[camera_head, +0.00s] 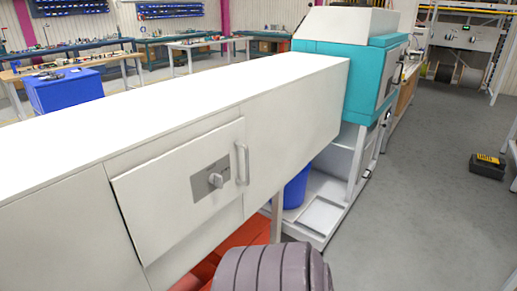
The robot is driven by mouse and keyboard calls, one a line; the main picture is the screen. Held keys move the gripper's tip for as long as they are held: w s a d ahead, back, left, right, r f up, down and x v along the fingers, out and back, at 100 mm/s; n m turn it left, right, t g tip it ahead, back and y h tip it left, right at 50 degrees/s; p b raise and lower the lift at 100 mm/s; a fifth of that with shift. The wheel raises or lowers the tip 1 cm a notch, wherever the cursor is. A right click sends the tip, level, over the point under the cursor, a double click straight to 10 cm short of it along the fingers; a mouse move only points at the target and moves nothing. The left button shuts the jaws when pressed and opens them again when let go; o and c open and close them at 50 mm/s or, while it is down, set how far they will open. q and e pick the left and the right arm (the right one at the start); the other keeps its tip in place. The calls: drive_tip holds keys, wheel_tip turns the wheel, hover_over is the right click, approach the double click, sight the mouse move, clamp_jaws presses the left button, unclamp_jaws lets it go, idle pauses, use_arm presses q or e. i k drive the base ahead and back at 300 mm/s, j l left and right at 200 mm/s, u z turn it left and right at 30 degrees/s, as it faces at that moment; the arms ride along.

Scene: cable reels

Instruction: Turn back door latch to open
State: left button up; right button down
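The door (150,205) is a white rectangular panel on the front side of a long white cabinet (290,120). The door looks shut or nearly flush; a dark seam runs along its lower and left edges. The latch (216,180) is a small grey turning knob on a grey plate, right of the door's middle. A pale vertical bar handle (241,163) sits near the door's right edge. Nothing touches the latch or the handle. Neither of my grippers is in view.
A teal and white machine (345,65) stands at the cabinet's far end. A blue bin (297,186) and red-orange parts (235,250) are below the cabinet. A black and yellow box (487,166) lies on the grey floor at right. The floor between is clear.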

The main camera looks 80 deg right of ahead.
sight(215, 179)
drive_tip(key=z, duration=2.1)
